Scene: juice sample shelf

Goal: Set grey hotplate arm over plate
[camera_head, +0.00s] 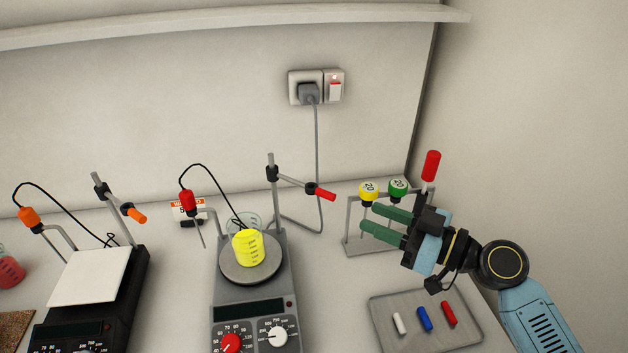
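The grey hotplate (254,305) stands in the middle, with a round plate (237,272) on top. A yellow beaker (248,247) stands on the plate. From a rod at the hotplate's back right, a thin arm with a red handle (320,192) points right, away from the plate. At the back left, a bent holder with a red-topped probe (188,202) has its probe tip hanging left of the plate. My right gripper (357,217) has green fingers, slightly apart with nothing seen between them, in front of the rack. My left gripper is not in view.
A rack (366,249) with yellow-topped (369,190) and green-topped (397,188) tools is behind my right gripper. A grey tray (386,320) holds small coloured rods. A black hotplate (131,284) with a white square top stands left. The power cord hangs behind the red handle.

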